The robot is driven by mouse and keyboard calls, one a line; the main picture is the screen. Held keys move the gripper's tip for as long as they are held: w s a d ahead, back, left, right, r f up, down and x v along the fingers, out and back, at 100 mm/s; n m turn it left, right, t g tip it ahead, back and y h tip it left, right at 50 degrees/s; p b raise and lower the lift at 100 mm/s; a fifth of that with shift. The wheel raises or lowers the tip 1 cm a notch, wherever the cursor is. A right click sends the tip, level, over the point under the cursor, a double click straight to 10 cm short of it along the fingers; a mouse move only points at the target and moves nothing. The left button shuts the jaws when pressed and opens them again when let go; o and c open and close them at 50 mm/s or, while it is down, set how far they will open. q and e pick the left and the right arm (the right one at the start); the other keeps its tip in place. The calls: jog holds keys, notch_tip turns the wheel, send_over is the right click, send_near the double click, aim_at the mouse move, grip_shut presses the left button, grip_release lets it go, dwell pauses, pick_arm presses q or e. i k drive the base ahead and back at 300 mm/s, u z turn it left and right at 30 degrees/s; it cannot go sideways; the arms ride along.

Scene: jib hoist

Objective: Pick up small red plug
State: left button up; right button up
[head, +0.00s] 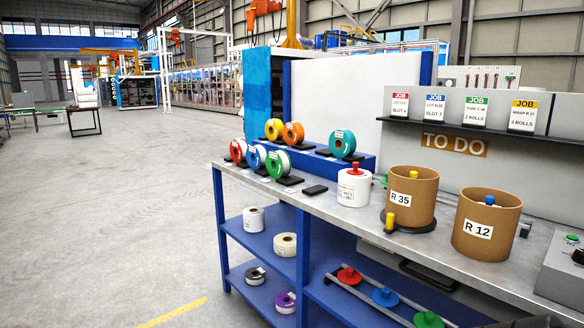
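A small red plug (355,168) stands upright on top of a white roll (353,190) with a printed label, near the middle of the workbench (320,205). A larger red flanged plug (349,275) lies on the rails of the lower shelf, beside a blue flanged plug (385,297) and a green one (428,320). Neither of my grippers shows in the head view.
Right of the white roll stand brown tubes marked R 35 (411,197) and R 12 (486,225). A small yellow plug (391,221) stands before R 35. Coloured tape rolls (278,164) fill the bench's left end. Open floor (110,215) lies left.

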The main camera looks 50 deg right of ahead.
aim_at(355, 172)
jog(key=z, duration=0.3)
jog(key=i, duration=1.05)
jog(key=z, duration=0.8)
